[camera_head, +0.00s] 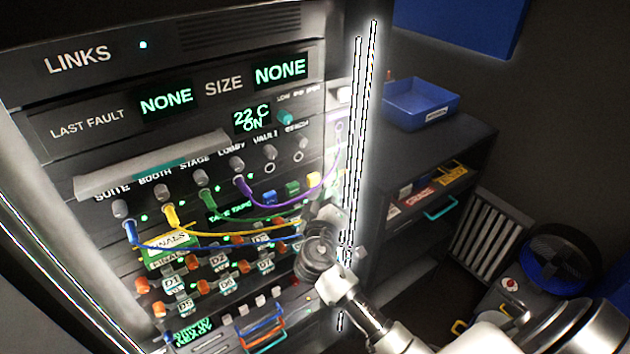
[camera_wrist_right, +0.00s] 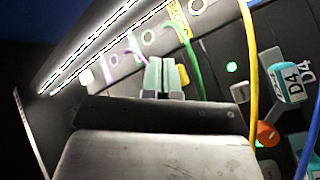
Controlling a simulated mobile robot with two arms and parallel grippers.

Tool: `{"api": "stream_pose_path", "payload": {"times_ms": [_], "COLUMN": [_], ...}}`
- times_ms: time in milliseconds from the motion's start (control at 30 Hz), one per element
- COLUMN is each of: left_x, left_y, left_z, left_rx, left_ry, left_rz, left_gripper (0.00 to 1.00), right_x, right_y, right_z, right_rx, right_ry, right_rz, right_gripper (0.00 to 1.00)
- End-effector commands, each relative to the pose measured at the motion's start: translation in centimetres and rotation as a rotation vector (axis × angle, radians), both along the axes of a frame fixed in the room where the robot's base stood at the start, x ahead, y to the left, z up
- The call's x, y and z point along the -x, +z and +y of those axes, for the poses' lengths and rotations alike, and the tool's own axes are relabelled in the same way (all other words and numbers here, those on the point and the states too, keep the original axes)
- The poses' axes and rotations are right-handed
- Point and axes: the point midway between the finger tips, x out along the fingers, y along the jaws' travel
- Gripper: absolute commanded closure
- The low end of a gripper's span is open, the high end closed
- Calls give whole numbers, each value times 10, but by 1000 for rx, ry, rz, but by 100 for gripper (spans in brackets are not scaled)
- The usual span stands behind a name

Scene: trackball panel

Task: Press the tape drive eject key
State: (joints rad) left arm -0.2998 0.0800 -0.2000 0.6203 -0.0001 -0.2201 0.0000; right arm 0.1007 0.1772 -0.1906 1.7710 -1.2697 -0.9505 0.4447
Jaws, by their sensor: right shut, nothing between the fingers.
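The rack panel (camera_head: 75,165) fills the left of the head view. A small green-lit display (camera_head: 230,213) sits mid-panel, with a blue key (camera_head: 270,197), a green key (camera_head: 292,188) and a yellow key (camera_head: 313,180) to its right. I cannot read which key is eject. My right gripper (camera_head: 326,214) is at the panel's right side, just below the yellow key, partly hidden by its own wrist. In the wrist view its fingers (camera_wrist_right: 165,76) are shut and empty, with the yellow key (camera_wrist_right: 183,75) close beside the tips. Contact cannot be told. My left gripper is not in view.
Blue, yellow, green and purple patch cables (camera_head: 190,242) loop across the panel near my right gripper. Orange knobs and small cartridges sit below. A bright rack edge post (camera_head: 358,130) stands to the right. Beyond it are a blue bin (camera_head: 420,103) on a cabinet and a fan (camera_head: 555,262).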

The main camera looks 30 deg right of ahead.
Motion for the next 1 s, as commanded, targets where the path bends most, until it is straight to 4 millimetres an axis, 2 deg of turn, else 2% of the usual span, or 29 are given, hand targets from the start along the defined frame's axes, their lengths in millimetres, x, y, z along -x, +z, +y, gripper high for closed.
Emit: {"api": "stream_pose_path", "payload": {"times_ms": [200, 367, 1000], "left_x": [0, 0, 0], "left_y": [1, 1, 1], "left_z": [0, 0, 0], "left_rx": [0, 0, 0], "left_ry": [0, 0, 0], "left_rz": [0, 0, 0], "left_gripper": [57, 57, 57], "right_x": [23, 33, 35], "right_y": [0, 1, 1], "right_z": [-2, -3, -3], "right_rx": [1, 2, 1], "right_ry": [0, 0, -1], "right_rz": [1, 0, 0], "right_gripper": [100, 100, 100]}}
